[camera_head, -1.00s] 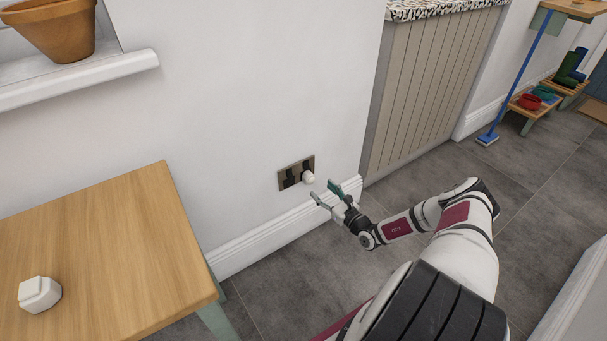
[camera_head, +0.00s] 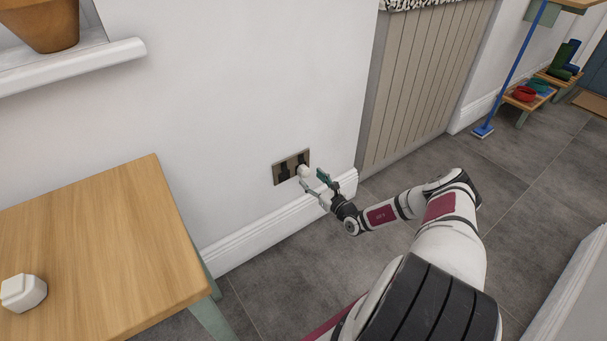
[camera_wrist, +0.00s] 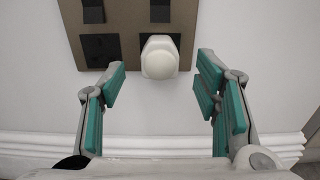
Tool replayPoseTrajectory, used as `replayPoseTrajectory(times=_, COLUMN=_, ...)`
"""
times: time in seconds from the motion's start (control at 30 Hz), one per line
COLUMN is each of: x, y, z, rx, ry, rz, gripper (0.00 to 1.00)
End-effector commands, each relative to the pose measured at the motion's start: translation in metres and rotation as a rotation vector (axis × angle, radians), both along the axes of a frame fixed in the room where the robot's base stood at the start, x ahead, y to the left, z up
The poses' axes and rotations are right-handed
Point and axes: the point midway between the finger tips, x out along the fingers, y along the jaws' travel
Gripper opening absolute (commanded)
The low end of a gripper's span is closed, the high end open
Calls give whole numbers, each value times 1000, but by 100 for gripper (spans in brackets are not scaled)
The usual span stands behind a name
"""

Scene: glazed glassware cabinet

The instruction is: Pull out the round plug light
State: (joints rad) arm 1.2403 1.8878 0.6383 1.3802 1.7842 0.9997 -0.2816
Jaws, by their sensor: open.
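The round plug light (camera_head: 304,171) is a small white knob in the right-hand socket of a bronze wall socket plate (camera_head: 280,173).
A wooden table (camera_head: 110,235) with a white block-like object (camera_head: 22,293) stands at the left. A white skirting board (camera_head: 270,235) runs below the socket plate. A ribbed panel (camera_head: 420,85) is to the right. Grey floor is open around my arm.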

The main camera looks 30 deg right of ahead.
Motion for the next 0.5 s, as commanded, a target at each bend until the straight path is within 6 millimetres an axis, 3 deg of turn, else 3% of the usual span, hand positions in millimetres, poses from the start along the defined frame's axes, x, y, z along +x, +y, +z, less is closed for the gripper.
replayPoseTrajectory(times=0.2, x=27, y=1, z=-1, rx=-1, ry=0, rz=1, gripper=57)
replayPoseTrajectory(times=0.5, x=43, y=1, z=0, rx=-1, ry=-1, rz=-1, gripper=57)
